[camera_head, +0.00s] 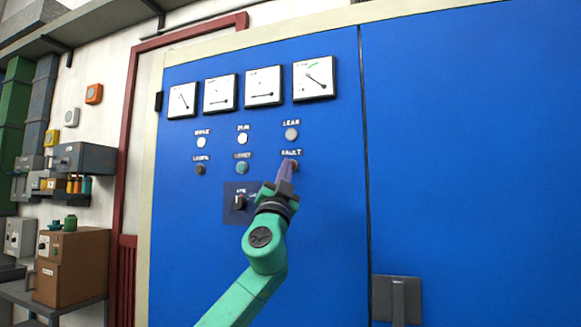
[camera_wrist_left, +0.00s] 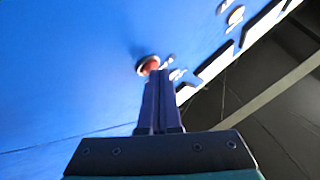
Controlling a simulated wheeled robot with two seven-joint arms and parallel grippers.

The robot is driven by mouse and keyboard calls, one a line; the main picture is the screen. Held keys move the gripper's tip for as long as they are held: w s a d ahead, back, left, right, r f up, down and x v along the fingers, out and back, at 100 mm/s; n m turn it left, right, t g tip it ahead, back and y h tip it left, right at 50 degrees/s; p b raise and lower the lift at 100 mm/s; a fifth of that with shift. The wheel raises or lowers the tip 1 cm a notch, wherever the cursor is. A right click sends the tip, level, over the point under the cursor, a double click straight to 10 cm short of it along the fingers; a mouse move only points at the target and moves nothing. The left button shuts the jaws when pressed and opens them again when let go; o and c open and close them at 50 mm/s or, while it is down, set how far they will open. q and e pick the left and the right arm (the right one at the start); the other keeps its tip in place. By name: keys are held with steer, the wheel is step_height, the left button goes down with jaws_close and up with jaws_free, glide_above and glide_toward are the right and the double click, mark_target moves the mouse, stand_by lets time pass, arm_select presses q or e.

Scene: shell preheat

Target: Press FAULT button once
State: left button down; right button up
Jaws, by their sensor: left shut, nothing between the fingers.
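The FAULT button (camera_head: 294,163) is a small reddish button under its white label on the blue cabinet (camera_head: 440,150). It also shows in the left wrist view as a reddish-orange cap in a pale ring (camera_wrist_left: 149,64). My left gripper (camera_head: 287,172) is shut and empty, with its fingertips at the button's face. In the left wrist view the fingertips (camera_wrist_left: 158,74) overlap the button's lower edge. I cannot tell whether they touch it or whether it is pushed in. My right gripper is not in view.
A green button (camera_head: 242,168) and a dark button (camera_head: 200,169) sit left of FAULT, with lamps (camera_head: 243,138) above them. A rotary switch (camera_head: 240,203) is below left. Several gauges (camera_head: 313,78) line the top. A cabinet handle (camera_head: 397,298) is at lower right.

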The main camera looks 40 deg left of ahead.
arm_select(q)
steer(key=shift+w+a, duration=0.1)
steer(key=shift+w, duration=0.05)
stand_by(0.5)
steer(key=shift+s+d+b, duration=0.25)
steer(key=shift+s+b, duration=0.1)
steer(key=shift+s, duration=0.4)
steer(key=shift+f, duration=0.1)
steer(key=s, duration=0.1)
steer(key=s+d+b, duration=0.1)
steer(key=s, duration=0.2)
steer(key=shift+s+d, duration=0.35)
steer(key=shift+s, duration=0.05)
